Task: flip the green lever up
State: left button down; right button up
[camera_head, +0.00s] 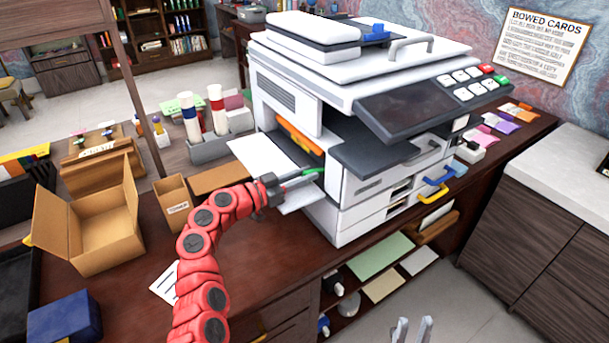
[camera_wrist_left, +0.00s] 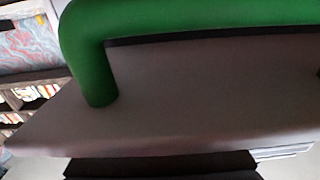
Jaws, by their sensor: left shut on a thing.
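The green lever (camera_head: 313,173) shows as a small green strip at the printer's left opening, partly hidden by my left gripper. In the left wrist view the green lever (camera_wrist_left: 190,16) is a thick, bent green bar close to the camera, above a grey-brown surface. My left gripper (camera_head: 284,186) reaches the lever from the left and is shut on it; its fingertips are hard to make out. My right gripper (camera_head: 413,328) is at the bottom edge of the head view, its two pale fingers apart and nothing between them, far from the lever.
The large white printer (camera_head: 270,95) stands on the dark desk (camera_head: 270,250). Its side tray (camera_head: 262,152) and an orange part (camera_head: 300,138) are near my left gripper. An open cardboard box (camera_head: 100,250) and a small carton (camera_head: 172,203) stand left of my red arm.

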aim_at(311, 171)
pick_arm(q)
jog(key=shift+r, duration=0.15)
dwell(0.8)
jog(key=shift+w+d+r+g+y+p, duration=0.1)
jog(key=shift+d+r+g+y+p, duration=0.05)
jog(key=shift+r+g+y+p, duration=0.5)
jog(key=shift+w+d+r+g+y+p, duration=0.15)
jog(key=shift+r+g+y+p, duration=0.2)
jog(key=shift+y, duration=0.3)
jog(key=shift+w+d+r+g+y, duration=0.15)
jog(key=shift+d+r+g+y, duration=0.15)
jog(key=shift+g+y, duration=0.4)
jog(key=shift+w+d+r+g+y, duration=0.15)
jog(key=shift+r+g+y, duration=0.2)
jog(key=shift+y, duration=0.55)
